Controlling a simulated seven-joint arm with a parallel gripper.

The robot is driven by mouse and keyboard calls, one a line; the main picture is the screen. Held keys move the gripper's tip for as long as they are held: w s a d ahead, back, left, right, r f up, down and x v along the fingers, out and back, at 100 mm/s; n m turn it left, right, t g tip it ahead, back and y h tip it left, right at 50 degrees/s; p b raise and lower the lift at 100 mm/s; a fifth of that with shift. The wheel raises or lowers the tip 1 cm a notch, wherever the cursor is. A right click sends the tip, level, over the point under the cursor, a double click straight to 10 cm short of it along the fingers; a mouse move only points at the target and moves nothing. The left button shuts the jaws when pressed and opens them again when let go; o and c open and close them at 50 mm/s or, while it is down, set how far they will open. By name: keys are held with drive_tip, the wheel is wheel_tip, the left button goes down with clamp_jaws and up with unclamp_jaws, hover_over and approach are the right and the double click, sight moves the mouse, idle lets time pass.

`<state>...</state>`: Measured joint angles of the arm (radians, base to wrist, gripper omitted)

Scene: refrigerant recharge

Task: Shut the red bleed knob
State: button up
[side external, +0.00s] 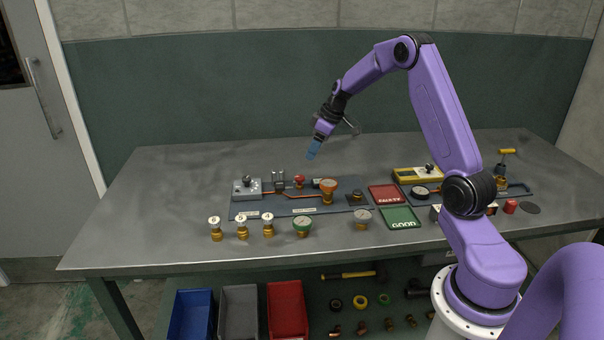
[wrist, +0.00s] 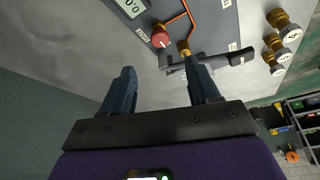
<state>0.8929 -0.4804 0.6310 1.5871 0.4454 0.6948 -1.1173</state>
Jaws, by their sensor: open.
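The red bleed knob (side external: 299,179) sits at the back of the blue-grey panel (side external: 245,211) in the side view. In the wrist view the red knob (wrist: 160,39) is at the top middle, beside a brass fitting (wrist: 184,48) on the orange line. My gripper (side external: 312,152) points down above and a little behind the panel, apart from the knob. In the wrist view my gripper (wrist: 165,80) is open with nothing between its blue fingers; the knob lies beyond the fingertips. The knob's exact turn position cannot be told.
A yellow-edged device (side external: 416,174) stands at the back right. The table's left side is clear.

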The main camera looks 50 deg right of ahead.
sight(300, 176)
drive_tip(key=x, duration=1)
drive_tip(key=shift+w+f, duration=0.2)
drive_tip(key=shift+f, duration=0.05)
drive_tip(key=c, duration=1)
